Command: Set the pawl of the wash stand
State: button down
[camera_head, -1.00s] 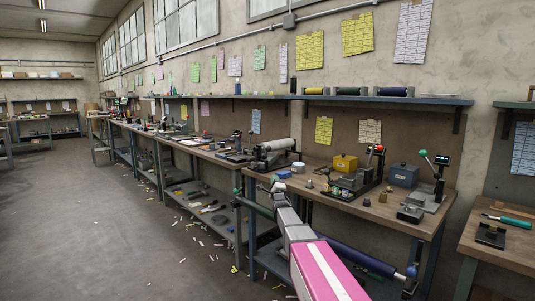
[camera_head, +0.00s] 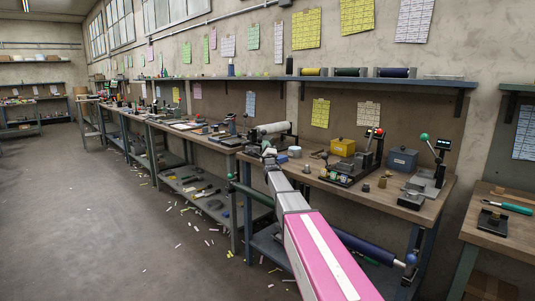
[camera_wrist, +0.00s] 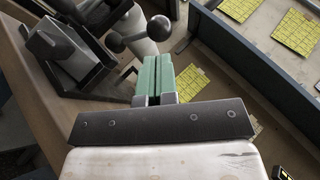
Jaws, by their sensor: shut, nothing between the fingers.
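A dark stand with a pale roller (camera_head: 270,129), which looks like the wash stand, sits on the bench at the near end of the left-hand worktop. In the wrist view, the pale roller end (camera_wrist: 137,24) is at the top, behind a dark lever with ball ends (camera_wrist: 159,27). I cannot tell whether this lever is the pawl. My gripper (camera_wrist: 155,68) has its green fingers shut together and empty, just below the lever in the picture. I cannot tell whether they touch it. In the head view, my gripper (camera_head: 269,155) is in front of the stand.
A grey angular block (camera_wrist: 52,42) lies left of the lever in the wrist view. On the bench are a yellow box (camera_head: 342,147), a blue-grey box (camera_head: 403,159), and a press with a red knob (camera_head: 379,132). The floor at left is open.

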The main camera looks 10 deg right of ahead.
aim_at(263, 133)
jog(key=x, duration=0.5)
jog(key=shift+w+r, duration=0.1)
jog(key=shift+w, duration=0.05)
jog(key=shift+a+r, duration=0.1)
jog(key=shift+r, duration=0.05)
jog(key=shift+w+a+r+n+g+y, duration=0.15)
jog(key=shift+w+r+n+g+y, duration=0.2)
jog(key=shift+n+g, duration=0.3)
jog(key=shift+w+a+r+n+g+y, duration=0.15)
jog(key=shift+r+n+g+y, duration=0.15)
jog(key=shift+n+g+y, duration=0.25)
jog(key=shift+w+a+r, duration=0.5)
jog(key=shift+w+a, duration=0.15)
jog(key=shift+w, duration=0.2)
jog(key=shift+w+a+r, duration=0.5)
jog(key=shift+w+a, duration=0.15)
jog(key=shift+w, duration=0.2)
jog(key=shift+w+a, duration=0.1)
jog(key=shift+w, duration=0.05)
